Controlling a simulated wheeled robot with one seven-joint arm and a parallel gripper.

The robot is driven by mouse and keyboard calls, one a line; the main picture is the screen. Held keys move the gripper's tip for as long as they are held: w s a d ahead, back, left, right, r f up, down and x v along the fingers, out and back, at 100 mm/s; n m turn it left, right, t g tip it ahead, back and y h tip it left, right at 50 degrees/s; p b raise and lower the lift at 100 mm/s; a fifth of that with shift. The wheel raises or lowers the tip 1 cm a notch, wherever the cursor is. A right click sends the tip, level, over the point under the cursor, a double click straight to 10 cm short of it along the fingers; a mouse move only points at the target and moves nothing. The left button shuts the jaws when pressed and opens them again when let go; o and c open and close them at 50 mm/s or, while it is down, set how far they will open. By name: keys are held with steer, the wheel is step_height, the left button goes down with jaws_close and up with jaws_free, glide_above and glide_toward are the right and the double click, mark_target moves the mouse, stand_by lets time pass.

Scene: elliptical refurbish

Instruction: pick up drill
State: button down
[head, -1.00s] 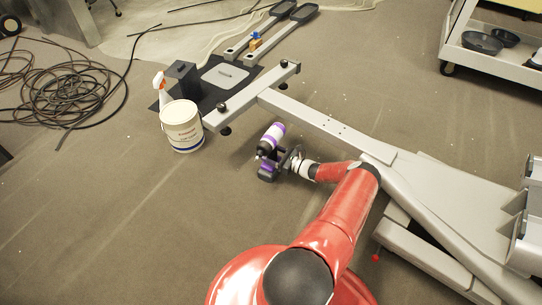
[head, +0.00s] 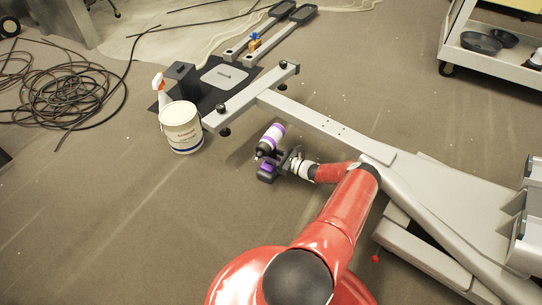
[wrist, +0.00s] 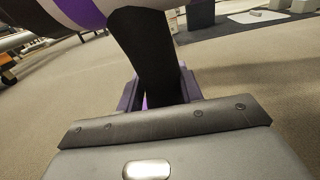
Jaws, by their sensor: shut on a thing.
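The drill (head: 270,141) has a white and purple body with black parts. My gripper (head: 275,167) is at its lower part, and the drill is held above the floor beside the grey metal frame. In the wrist view, the drill's black handle (wrist: 150,55) stands between the purple-dark fingers of my gripper (wrist: 160,92), which are shut on it. The white and purple body of the drill crosses the top of the wrist view.
A grey metal frame (head: 325,127) runs along the right. A white bucket (head: 182,128) and a spray bottle (head: 160,92) stand at the left of a black mat (head: 205,100). Black cables (head: 70,85) lie at the far left. A cart (head: 495,55) stands at the upper right. Floor at lower left is clear.

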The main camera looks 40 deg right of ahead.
step_height(320, 180, up, 20)
steer(key=p, duration=0.4)
glide_above(271, 133)
steer(key=shift+r, duration=0.1)
